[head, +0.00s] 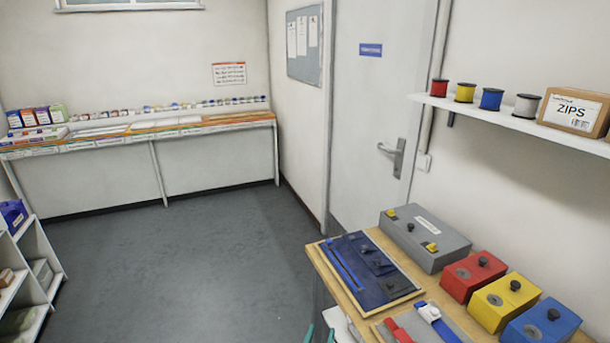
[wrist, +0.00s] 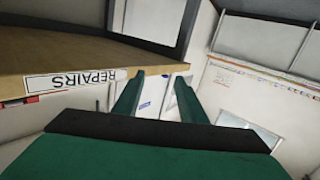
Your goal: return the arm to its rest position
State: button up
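My gripper (wrist: 160,78) shows in the wrist view as two green fingers standing well apart, with nothing held between them. Beside and left of the fingers is a wooden board edge with a "REPAIRS" label (wrist: 70,83), upside down in this view. In the head view only the teal tips of my gripper (head: 320,334) show at the bottom edge, left of the wooden workbench (head: 335,284). The rest of my arm is out of the head view.
A wall shelf (head: 470,107) juts out above. The grey floor (head: 190,260) is clear.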

jog(key=s+a+f+n+g+y, duration=0.1)
jog(key=s+f+n+y, duration=0.15)
jog(key=s, duration=1.05)
jog(key=s+a+f+n+y, duration=0.1)
jog(key=s+f, duration=0.3)
jog(key=s, duration=0.9)
jog(key=s+r, duration=0.3)
jog(key=s, duration=0.3)
jog(key=s+a+r+m, duration=0.1)
jog(key=s+r, duration=0.3)
jog(key=s, duration=0.3)
jog(key=s+a+r, duration=0.1)
jog(key=s+r, duration=0.2)
jog(key=s, duration=0.4)
jog(key=shift+a+r+y, duration=0.25)
jog(key=shift+r+y, duration=0.05)
jog(key=shift+y, duration=0.15)
